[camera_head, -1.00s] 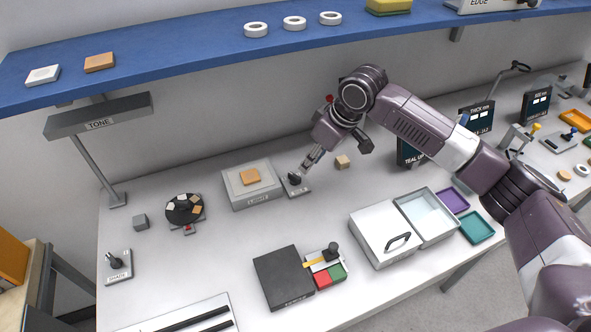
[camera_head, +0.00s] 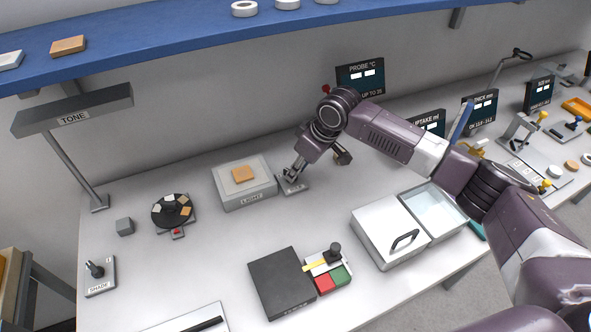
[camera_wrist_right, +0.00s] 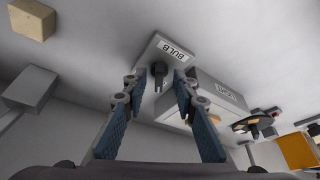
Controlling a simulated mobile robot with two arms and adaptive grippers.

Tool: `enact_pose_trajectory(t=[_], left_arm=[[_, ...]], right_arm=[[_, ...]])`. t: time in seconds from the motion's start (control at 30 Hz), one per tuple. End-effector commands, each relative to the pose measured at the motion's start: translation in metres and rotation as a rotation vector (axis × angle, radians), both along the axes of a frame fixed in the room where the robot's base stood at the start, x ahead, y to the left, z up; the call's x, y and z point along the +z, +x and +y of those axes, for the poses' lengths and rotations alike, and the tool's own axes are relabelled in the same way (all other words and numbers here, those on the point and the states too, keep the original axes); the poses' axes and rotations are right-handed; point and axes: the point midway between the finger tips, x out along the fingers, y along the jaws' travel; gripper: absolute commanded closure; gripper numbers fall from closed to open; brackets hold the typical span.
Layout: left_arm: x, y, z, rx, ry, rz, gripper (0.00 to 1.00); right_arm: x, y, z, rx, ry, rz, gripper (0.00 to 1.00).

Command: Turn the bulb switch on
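The bulb switch is a small grey plate (camera_head: 294,187) on the table, just right of the light box (camera_head: 244,187). In the right wrist view its plate bears the label BULB, and a dark lever (camera_wrist_right: 159,73) stands up from it. My right gripper (camera_head: 289,173) is at the switch and hides most of the lever in the head view. In the wrist view the right gripper (camera_wrist_right: 156,88) is open, with one blue-padded finger on each side of the lever and visible gaps. My left gripper is not in view.
The light box carries an orange tile (camera_head: 243,174). A wooden block (camera_wrist_right: 32,18) lies near the switch. A dark turntable (camera_head: 172,211) and shade switch (camera_head: 97,271) are further left. A white lidded box (camera_head: 385,235) stands right. A blue shelf (camera_head: 180,43) runs above.

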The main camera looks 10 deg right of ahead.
Motion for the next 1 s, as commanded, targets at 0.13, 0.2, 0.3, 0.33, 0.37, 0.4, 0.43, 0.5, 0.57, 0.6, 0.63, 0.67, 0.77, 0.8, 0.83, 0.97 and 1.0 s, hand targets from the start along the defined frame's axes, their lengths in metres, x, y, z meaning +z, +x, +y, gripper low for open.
enact_pose_trajectory(t=[0.13, 0.2, 0.3, 0.33, 0.37, 0.4, 0.43, 0.5, 0.57, 0.6, 0.63, 0.67, 0.77, 0.8, 0.83, 0.97, 1.0], left_arm=[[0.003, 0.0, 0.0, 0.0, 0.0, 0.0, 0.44], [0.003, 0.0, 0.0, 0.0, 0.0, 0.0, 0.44], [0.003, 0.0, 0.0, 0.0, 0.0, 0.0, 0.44], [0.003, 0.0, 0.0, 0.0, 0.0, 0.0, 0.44], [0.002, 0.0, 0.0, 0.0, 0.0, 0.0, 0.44], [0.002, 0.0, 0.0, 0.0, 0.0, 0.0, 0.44], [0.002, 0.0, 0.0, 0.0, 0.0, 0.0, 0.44], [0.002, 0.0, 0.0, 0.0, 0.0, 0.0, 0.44], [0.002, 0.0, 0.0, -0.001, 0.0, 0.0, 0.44], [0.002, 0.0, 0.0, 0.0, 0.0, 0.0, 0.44], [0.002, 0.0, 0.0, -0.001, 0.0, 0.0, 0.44], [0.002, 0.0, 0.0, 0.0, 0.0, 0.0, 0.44], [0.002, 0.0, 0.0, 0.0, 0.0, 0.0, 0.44], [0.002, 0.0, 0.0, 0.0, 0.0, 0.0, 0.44], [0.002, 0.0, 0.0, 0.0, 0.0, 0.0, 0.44], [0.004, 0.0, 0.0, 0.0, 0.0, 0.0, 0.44], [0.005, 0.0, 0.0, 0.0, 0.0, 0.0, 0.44]], right_arm=[[-0.012, 0.003, 0.004, 0.001, 0.0, 0.0, 0.74], [-0.015, 0.004, 0.004, 0.001, 0.0, 0.0, 0.74], [-0.016, 0.005, 0.004, 0.001, 0.0, 0.0, 0.74], [-0.016, 0.005, 0.004, 0.001, 0.0, 0.0, 0.74], [-0.016, 0.005, 0.004, 0.001, 0.0, 0.0, 0.74], [-0.016, 0.005, 0.004, 0.001, 0.0, 0.0, 0.74], [-0.016, 0.005, 0.004, 0.001, 0.0, 0.0, 0.74], [-0.016, 0.005, 0.004, 0.001, 0.0, 0.0, 0.8], [-0.015, 0.005, 0.004, 0.001, 0.0, 0.0, 0.87], [-0.015, 0.005, 0.004, 0.001, 0.0, 0.0, 0.92], [-0.015, 0.005, 0.004, 0.001, 0.0, 0.0, 0.95], [-0.015, 0.005, 0.004, 0.001, 0.0, 0.0, 0.98], [-0.015, 0.005, 0.004, 0.001, 0.0, 0.0, 1.0], [-0.015, 0.005, 0.004, 0.001, 0.0, 0.0, 1.0], [-0.015, 0.005, 0.004, 0.001, 0.0, -0.001, 1.0], [-0.014, 0.004, 0.004, -0.004, 0.0, 0.0, 1.0], [-0.014, 0.004, 0.004, -0.009, 0.0, 0.0, 1.0]])
